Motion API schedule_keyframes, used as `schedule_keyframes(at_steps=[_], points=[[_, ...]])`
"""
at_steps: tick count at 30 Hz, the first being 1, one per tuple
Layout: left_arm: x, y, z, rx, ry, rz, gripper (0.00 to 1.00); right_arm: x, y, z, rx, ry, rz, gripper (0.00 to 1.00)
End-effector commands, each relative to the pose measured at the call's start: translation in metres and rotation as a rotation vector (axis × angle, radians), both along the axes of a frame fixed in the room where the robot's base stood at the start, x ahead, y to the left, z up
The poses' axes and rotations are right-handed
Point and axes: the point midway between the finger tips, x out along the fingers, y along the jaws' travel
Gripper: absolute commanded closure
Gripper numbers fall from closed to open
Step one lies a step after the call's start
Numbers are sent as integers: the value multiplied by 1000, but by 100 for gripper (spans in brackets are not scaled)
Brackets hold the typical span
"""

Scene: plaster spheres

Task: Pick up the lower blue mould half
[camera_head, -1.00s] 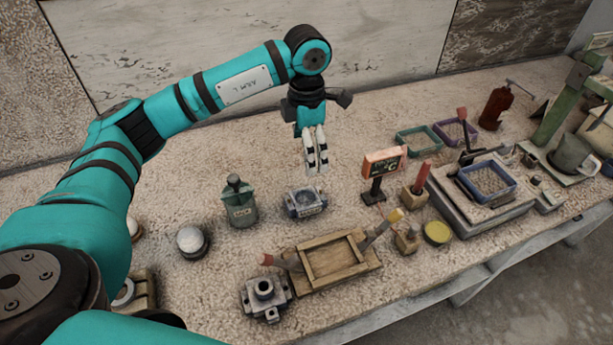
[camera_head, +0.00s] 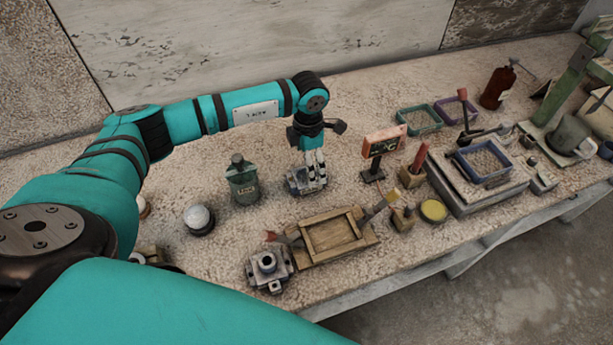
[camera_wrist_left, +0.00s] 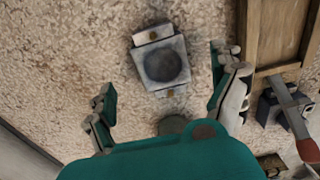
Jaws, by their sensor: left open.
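The lower blue mould half (camera_head: 297,187) is a small blue-grey block with a round hollow, lying on the speckled bench. My left gripper (camera_head: 315,168) is just above it and partly hides it in the head view. In the left wrist view the mould half (camera_wrist_left: 149,78) shows its round cavity and a brass-coloured spot at each end. It lies between the lines of the open fingers (camera_wrist_left: 163,75), with nothing held. Whether the fingertips are level with its sides I cannot tell. My right gripper is not in view.
A green bottle (camera_head: 243,180) stands left of the mould half, and a sign on a stand (camera_head: 383,142) right of it. A wooden tray (camera_head: 306,251) and a grey metal block (camera_head: 268,268) lie in front. A white ball (camera_head: 197,216) is farther left. Bench behind is clear.

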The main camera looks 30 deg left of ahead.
Motion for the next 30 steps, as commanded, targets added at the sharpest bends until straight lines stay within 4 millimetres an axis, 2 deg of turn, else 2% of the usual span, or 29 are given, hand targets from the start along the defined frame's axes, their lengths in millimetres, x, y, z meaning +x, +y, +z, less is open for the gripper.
schedule_keyframes(at_steps=[5, 9, 18, 30], points=[[-7, 2, -23, 2, 8, 1, 6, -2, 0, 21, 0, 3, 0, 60], [-6, 1, -42, 0, 4, 0, 6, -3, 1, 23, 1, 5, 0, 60], [-5, 2, -48, 1, 2, -1, 6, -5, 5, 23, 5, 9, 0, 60], [-5, 2, -48, 1, 2, 0, 58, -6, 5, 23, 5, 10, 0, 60]])
